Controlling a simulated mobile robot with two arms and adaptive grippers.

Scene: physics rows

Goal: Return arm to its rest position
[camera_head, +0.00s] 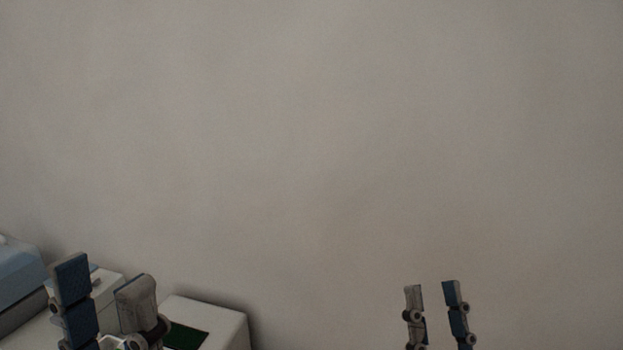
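My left gripper (104,286) is at the lower left of the head view. Its two fingers point up and stand apart, with nothing between the tips. It is in front of pale equipment. My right gripper (433,292) is at the bottom, right of centre. Its two fingers also point up with a narrower gap, and only wall shows between them. The lower parts of both grippers and both arms are cut off by the bottom edge.
A blue and grey machine (18,273) stands at the far left. A white box-like unit (222,317) with a dark green panel (187,336) is right of my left gripper. A plain grey wall (330,140) fills the rest, with no objects near my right gripper.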

